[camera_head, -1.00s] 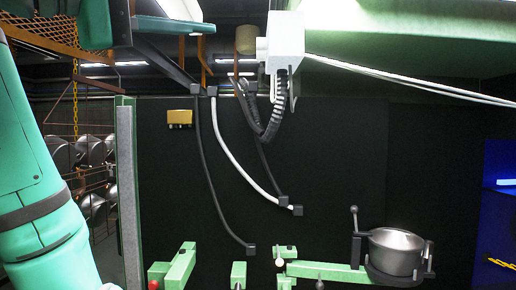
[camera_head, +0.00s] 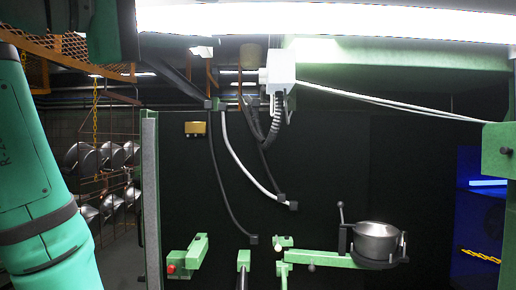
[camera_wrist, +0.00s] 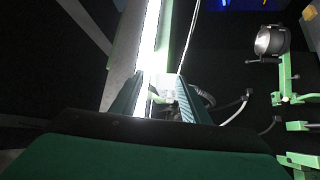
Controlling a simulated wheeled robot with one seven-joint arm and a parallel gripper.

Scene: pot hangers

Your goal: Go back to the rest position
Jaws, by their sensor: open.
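My gripper (camera_wrist: 158,98) shows in the wrist view with its two ridged fingers apart. A bright light strip and a white box show in the gap between the fingers; I see nothing held. The head view does not show the fingers; my green arm fills its left edge. A metal pot (camera_head: 376,240) sits upright in a ring holder on a green hanger arm (camera_head: 318,259) at the lower right. The pot also shows in the wrist view (camera_wrist: 270,41), at the upper right and apart from my gripper.
A white box (camera_head: 281,69) with hoses and cables hangs at the top middle. A rack of several pots (camera_head: 108,157) stands behind a grey-green post (camera_head: 150,200) at the left. A green bracket (camera_head: 498,150) stands at the right. A black panel (camera_head: 330,165) lies behind.

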